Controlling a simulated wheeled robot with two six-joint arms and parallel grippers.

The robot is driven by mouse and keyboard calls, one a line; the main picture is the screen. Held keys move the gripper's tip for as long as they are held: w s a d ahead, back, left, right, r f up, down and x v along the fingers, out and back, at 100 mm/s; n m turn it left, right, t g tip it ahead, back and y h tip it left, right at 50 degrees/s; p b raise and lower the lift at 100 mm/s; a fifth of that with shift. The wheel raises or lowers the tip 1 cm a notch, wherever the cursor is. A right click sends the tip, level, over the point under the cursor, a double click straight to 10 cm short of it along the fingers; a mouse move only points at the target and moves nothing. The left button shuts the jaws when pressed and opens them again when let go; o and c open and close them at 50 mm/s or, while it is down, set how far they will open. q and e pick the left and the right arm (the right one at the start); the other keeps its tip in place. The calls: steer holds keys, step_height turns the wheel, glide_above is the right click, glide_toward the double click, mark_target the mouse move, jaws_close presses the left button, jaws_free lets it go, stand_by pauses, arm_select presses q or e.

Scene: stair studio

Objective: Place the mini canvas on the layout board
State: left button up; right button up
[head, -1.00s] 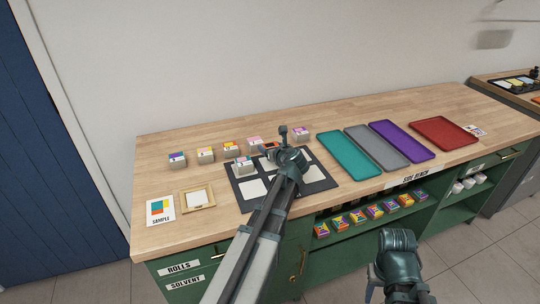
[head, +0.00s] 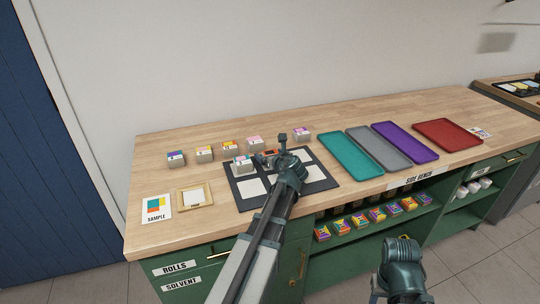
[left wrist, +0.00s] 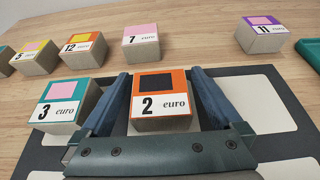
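The mini canvas marked "2 euro" (left wrist: 163,98) is a small block with an orange top and black square. In the left wrist view it sits between both fingers of my left gripper (left wrist: 160,85), which look closed on its sides. It is over a white cell of the dark layout board (left wrist: 265,95), seemingly slightly raised; contact beneath is hidden. In the head view the canvas (head: 270,152) is partly behind my left gripper (head: 279,156), over the board's (head: 238,206) back middle. A teal "3 euro" canvas (left wrist: 65,103) stands on the cell to its left. My right gripper's fingers do not show.
Several other canvases, including a pink "7 euro" (left wrist: 147,42) and a purple "11 euro" (left wrist: 263,34), stand behind the board. Teal (head: 350,153), grey, purple and red trays lie to the right. A sample card (head: 157,207) and a wooden frame (head: 195,198) lie left.

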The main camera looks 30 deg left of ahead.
arm_select(q)
steer(key=shift+r, duration=0.25)
steer(key=p+v, duration=0.4)
steer(key=v, duration=0.6)
steer(key=shift+s+r, duration=0.15)
steer(key=shift+s, duration=0.05)
steer(key=shift+p+v, duration=0.45)
steer(key=shift+v, duration=0.4)
